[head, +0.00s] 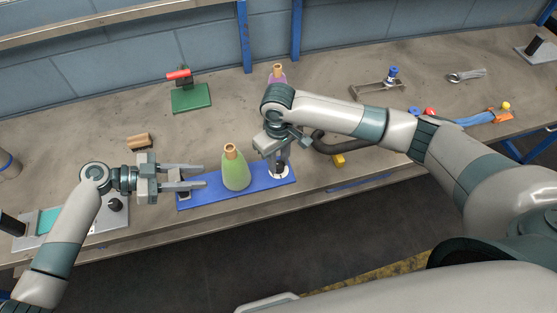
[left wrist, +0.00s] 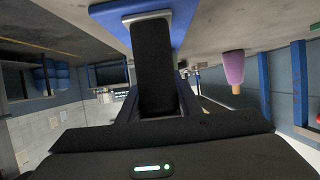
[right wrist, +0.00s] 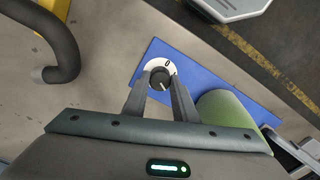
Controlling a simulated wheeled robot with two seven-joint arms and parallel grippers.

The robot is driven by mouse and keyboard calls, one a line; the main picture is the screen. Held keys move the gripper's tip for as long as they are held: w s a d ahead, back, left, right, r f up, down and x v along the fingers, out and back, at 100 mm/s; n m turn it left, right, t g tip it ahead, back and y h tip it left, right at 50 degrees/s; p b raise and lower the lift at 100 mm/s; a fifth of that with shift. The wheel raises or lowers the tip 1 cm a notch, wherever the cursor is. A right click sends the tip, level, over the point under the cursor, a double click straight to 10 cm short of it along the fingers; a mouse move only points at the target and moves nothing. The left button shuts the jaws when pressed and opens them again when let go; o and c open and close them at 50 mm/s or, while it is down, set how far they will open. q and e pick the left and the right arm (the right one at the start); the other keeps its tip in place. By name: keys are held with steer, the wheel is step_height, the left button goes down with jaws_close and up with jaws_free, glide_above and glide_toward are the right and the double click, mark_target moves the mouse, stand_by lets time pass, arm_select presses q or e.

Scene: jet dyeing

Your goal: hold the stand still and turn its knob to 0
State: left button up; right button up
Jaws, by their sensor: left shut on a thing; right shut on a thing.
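The stand is a long blue plate (head: 215,198) near the front edge of the bench. It also shows in the right wrist view (right wrist: 205,75). A green cone (head: 235,170) stands on its middle. My left gripper (head: 203,175) is at the plate's left end, shut on a black upright grip (left wrist: 152,65), which rises from the plate. My right gripper (right wrist: 161,84) is over the right end, its fingers shut on the dark round knob (right wrist: 159,78). The knob sits on a white dial with a 0 at its top edge. A light mark on the knob points down, away from the 0.
A pink cone (head: 278,72) stands behind my right arm. A dark hose (head: 335,150) lies right of the plate.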

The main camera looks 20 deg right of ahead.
mark_target(279, 164)
steer(key=n, duration=0.5)
steer(key=shift+n, duration=0.3)
steer(key=n, duration=1.2)
steer(key=shift+n, duration=0.3)
steer(key=n, duration=0.5)
steer(key=shift+n, duration=0.3)
steer(key=o, duration=1.1)
steer(key=shift+r, duration=0.1)
step_height(279, 164, up, 12)
steer(key=shift+f, duration=0.1)
